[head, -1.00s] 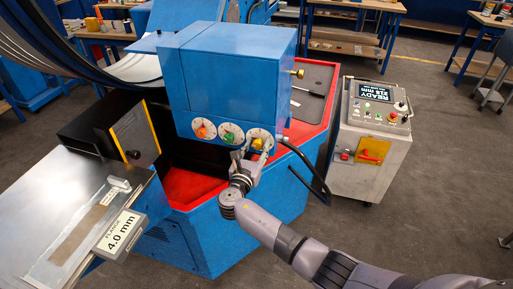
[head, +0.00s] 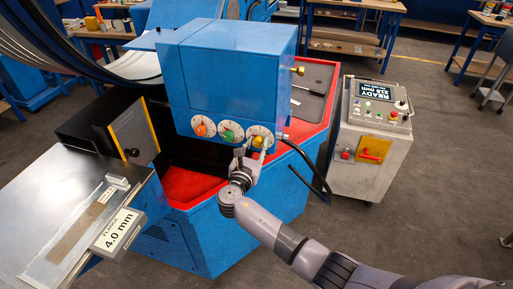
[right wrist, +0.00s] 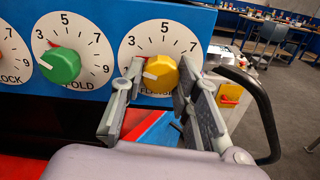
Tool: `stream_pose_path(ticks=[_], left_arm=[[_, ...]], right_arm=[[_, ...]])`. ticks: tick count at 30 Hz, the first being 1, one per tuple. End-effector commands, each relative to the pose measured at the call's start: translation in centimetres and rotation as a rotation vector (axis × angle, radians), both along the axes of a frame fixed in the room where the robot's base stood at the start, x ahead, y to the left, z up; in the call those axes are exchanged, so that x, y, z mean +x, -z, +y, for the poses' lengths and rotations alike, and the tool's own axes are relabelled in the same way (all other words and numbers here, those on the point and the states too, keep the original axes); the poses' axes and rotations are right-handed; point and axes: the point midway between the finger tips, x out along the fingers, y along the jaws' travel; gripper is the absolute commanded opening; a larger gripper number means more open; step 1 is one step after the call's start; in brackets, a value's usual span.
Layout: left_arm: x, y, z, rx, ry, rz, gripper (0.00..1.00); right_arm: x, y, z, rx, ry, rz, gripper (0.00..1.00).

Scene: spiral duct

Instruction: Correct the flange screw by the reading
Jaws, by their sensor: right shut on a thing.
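The flange screw is the yellow knob (right wrist: 161,74) on the right-hand dial of the blue machine head, with its label partly hidden. It also shows in the head view (head: 258,142). Its white pointer is toward the lower left of the dial, below the 3. My right gripper (right wrist: 155,85) has its fingers on both sides of the knob and is shut on it. The reading plate (head: 118,232) at the left says "FLANGE 4.0 mm". My left gripper is not in view.
A green knob (right wrist: 60,65) sits close left of the yellow one, with an orange knob (head: 200,130) farther left. A black cable (head: 305,160) hangs just right of the gripper. A control console (head: 370,140) with a lit display stands at the right.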

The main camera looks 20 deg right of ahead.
Motion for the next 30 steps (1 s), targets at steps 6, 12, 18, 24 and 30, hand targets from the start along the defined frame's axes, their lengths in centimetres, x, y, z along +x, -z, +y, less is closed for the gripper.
stream_pose_path(ticks=[6,12,18,24,30], left_arm=[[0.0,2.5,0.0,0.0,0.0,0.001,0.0],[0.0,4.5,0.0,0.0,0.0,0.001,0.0],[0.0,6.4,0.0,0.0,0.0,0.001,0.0],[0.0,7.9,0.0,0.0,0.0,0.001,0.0],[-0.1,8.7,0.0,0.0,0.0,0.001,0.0]], right_arm=[[0.0,0.6,0.1,0.153,0.0,-0.102,0.01],[0.0,0.6,0.1,0.31,-0.001,-0.209,0.01],[0.0,0.5,0.1,0.453,0.0,-0.305,0.01],[0.0,0.4,0.1,0.563,0.001,-0.38,0.01],[0.1,0.2,0.1,0.635,0.001,-0.428,0.01]])
